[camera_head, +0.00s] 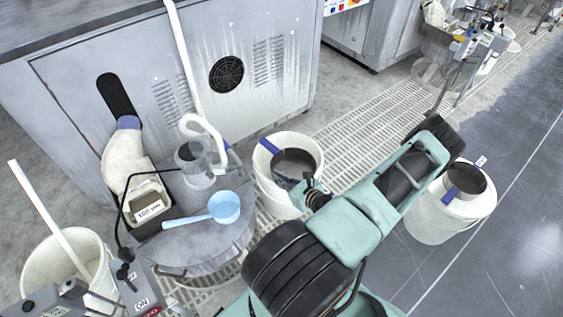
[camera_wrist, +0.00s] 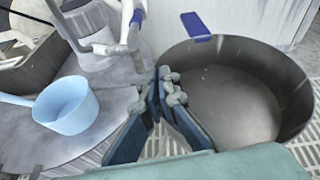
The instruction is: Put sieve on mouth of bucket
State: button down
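The sieve (camera_head: 293,163) is a dark grey round pan with a blue tab on its rim. In the head view it shows within the outline of the mouth of a white bucket (camera_head: 270,190). I cannot tell whether it touches the bucket. In the wrist view the sieve (camera_wrist: 235,95) fills the right side, its blue tab at the top, and hides what lies beneath. My gripper (camera_head: 311,191) is at the sieve's near edge. In the wrist view my gripper's (camera_wrist: 164,78) fingertips close together on the left rim.
A drum (camera_head: 215,245) left of the bucket carries a light blue scoop (camera_head: 224,206) and a grey tray (camera_head: 160,218). Another white bucket (camera_head: 437,218) with a dark pan on top stands right of my arm. A grey cabinet (camera_head: 250,115) stands behind; a hose (camera_head: 185,60) hangs before it.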

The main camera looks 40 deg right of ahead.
aim_at(278, 163)
jog(key=w+d+f+b, duration=0.1)
jog(key=d, duration=0.1)
jog(key=w+d+f+b, duration=0.1)
jog(key=w+d, duration=0.1)
jog(key=w+d+f+b, duration=0.1)
jog(key=w+d+f, duration=0.1)
jog(key=shift+w, duration=0.25)
jog(key=w+d+f, duration=0.1)
jog(key=w+d+f+b, duration=0.1)
jog(key=f, duration=0.1)
jog(key=w+d+f+b, duration=0.1)
jog(key=f, duration=0.1)
jog(key=shift+d, duration=0.1)
jog(key=shift+w+d+f+b, duration=0.1)
jog(key=shift+d+f+b, duration=0.05)
jog(key=shift+f+b, duration=0.15)
jog(key=shift+w+d+f+b, duration=0.1)
jog(key=shift+f+b, duration=0.7)
jog(key=shift+f, duration=0.7)
jog(key=shift+f, duration=0.15)
jog(key=c, duration=2.2)
grip_release()
jog(key=shift+o, duration=0.2)
